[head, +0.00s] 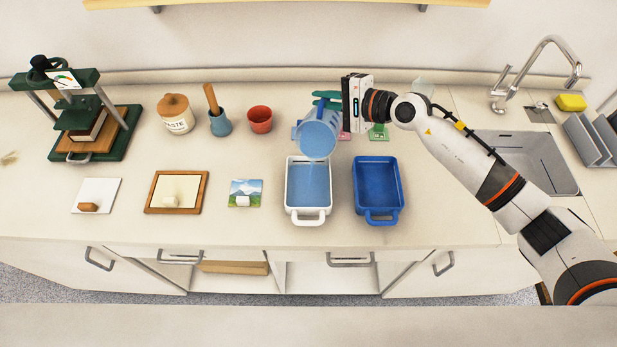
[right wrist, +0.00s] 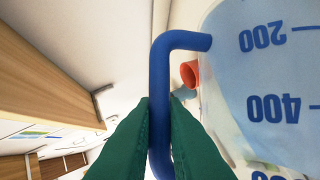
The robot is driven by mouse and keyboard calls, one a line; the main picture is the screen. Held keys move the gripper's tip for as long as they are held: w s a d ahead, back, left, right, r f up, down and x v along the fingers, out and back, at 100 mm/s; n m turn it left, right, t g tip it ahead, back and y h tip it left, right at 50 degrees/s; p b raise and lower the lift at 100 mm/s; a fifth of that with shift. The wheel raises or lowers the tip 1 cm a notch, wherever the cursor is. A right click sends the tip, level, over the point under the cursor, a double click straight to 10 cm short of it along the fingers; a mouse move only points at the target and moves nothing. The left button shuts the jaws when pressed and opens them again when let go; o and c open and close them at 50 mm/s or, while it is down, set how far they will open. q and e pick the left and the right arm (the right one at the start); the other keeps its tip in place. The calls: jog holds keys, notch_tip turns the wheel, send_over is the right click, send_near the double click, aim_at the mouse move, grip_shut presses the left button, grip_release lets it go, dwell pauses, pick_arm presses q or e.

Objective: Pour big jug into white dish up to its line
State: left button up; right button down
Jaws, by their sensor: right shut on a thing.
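The big jug (head: 318,137) is clear with blue liquid inside and is tilted over the back of the white dish (head: 308,218). The white dish stands on the counter with blue liquid across its inside; I cannot make out its line. My right gripper (head: 328,98) is shut on the jug's blue handle, which shows between the green fingers in the right wrist view (right wrist: 160,105). There the jug's wall (right wrist: 270,70) shows the marks 200 and 400 upside down. Whether a stream is falling is hard to tell. My left gripper is not in view.
A blue dish (head: 378,216) stands just right of the white one. A small picture (head: 246,192) lies to the left. A red cup (head: 260,119), a blue pot (head: 220,124) and a lidded jar (head: 176,116) stand behind. A sink (head: 530,165) is at the right.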

aim_at(322, 107)
jog(key=shift+s+a+n+t+p, duration=0.2)
jog(key=shift+s+n+t+p, duration=0.15)
jog(key=shift+s+p, duration=0.2)
dwell(1.6)
jog(key=shift+s+a+r+n+p, duration=0.15)
jog(key=shift+s+r+n+p, duration=0.1)
jog(key=shift+s+p, duration=0.2)
jog(key=shift+s+a+r+n+p, duration=0.1)
jog(key=shift+s+n+p, duration=0.1)
jog(key=shift+s+p, duration=0.25)
dwell(0.9)
